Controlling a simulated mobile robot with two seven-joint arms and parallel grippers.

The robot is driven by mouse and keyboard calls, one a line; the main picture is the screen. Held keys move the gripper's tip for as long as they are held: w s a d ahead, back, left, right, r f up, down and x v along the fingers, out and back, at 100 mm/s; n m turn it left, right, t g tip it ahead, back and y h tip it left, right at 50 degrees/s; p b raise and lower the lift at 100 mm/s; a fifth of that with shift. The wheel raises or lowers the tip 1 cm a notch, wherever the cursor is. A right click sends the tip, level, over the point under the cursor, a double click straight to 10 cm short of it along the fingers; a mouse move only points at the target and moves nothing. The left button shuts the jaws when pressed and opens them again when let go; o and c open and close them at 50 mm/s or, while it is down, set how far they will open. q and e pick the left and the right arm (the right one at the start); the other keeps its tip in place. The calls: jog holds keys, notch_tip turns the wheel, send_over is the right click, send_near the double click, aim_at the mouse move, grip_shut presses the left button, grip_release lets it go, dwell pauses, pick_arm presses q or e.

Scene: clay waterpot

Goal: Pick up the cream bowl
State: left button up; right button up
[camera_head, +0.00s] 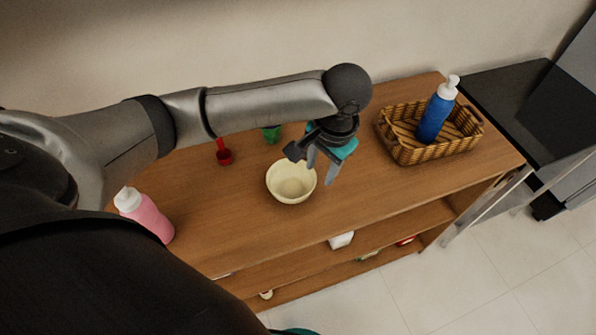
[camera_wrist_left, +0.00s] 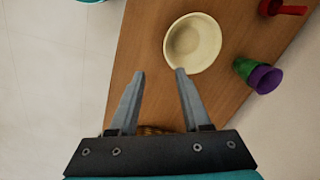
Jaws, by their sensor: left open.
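The cream bowl (camera_head: 291,182) stands upright and empty on the wooden table top. My left gripper (camera_head: 321,170) is above the table at the right side of the bowl, with its fingers pointing down. In the left wrist view the open fingers (camera_wrist_left: 160,75) have nothing between them. My right gripper is not in view.
A red scoop (camera_head: 224,156) and a green cup (camera_head: 271,134) stand behind the bowl. A purple object (camera_wrist_left: 265,79) sits at the green cup. A wicker basket (camera_head: 405,153) with a blue bottle (camera_head: 433,118) is at right, a pink bottle (camera_head: 150,218) at left. The table front is clear.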

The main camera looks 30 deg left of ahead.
pick_arm(q)
jog(key=b, duration=0.2)
send_near(292, 184)
jog(key=s+d, duration=0.2)
jog(key=d, duration=0.3)
jog(key=shift+y, duration=0.3)
jog(key=shift+s+a+f, duration=0.1)
jog(key=shift+a+f, duration=0.1)
jog(key=shift+f, duration=1.35)
jog(key=shift+s+a+f, duration=0.1)
jog(key=shift+a+f, duration=0.1)
jog(key=shift+f, duration=1.35)
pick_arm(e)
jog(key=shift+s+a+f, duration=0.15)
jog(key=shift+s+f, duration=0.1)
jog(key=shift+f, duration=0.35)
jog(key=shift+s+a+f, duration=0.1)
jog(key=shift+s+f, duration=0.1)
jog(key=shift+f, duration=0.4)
pick_arm(q)
grip_shut()
